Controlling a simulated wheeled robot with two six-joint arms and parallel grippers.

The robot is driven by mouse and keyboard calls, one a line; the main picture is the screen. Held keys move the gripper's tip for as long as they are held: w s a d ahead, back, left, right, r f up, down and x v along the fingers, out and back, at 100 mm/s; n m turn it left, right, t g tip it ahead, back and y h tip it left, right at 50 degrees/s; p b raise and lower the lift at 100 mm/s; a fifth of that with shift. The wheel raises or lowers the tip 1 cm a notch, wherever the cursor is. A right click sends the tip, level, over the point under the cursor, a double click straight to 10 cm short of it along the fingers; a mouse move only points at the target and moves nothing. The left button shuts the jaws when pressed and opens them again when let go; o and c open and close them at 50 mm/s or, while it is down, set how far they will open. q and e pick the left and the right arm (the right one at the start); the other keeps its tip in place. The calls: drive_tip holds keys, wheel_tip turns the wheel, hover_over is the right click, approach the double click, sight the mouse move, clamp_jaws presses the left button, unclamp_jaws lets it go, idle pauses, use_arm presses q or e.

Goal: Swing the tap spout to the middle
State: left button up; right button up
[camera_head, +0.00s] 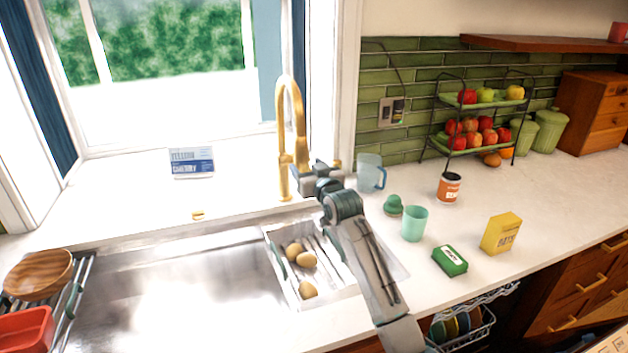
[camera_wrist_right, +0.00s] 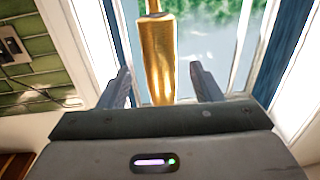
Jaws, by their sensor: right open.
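The gold tap (camera_head: 301,125) stands at the back edge of the sink, near its right end, its tall arched neck rising in front of the window. My right gripper (camera_head: 305,176) is at the lower part of the tap, reaching in from the front right, and hides some of it. In the right wrist view a gold part of the tap (camera_wrist_right: 159,55) stands between the two open fingers of my right gripper (camera_wrist_right: 160,78), with gaps at both sides. I cannot tell whether either finger touches it. My left gripper is out of view.
The steel sink (camera_head: 170,305) is empty at left. A white tray (camera_head: 352,293) with several eggs lies under my right arm. A blue jug (camera_head: 369,172) stands close right of the gripper. A blue-white card (camera_head: 191,162) stands on the sill. A green cup (camera_head: 414,223) is farther right.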

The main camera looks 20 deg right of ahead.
drive_tip(key=shift+s+b, duration=0.5)
drive_tip(key=shift+s, duration=1.75)
drive_tip(key=shift+f, duration=0.1)
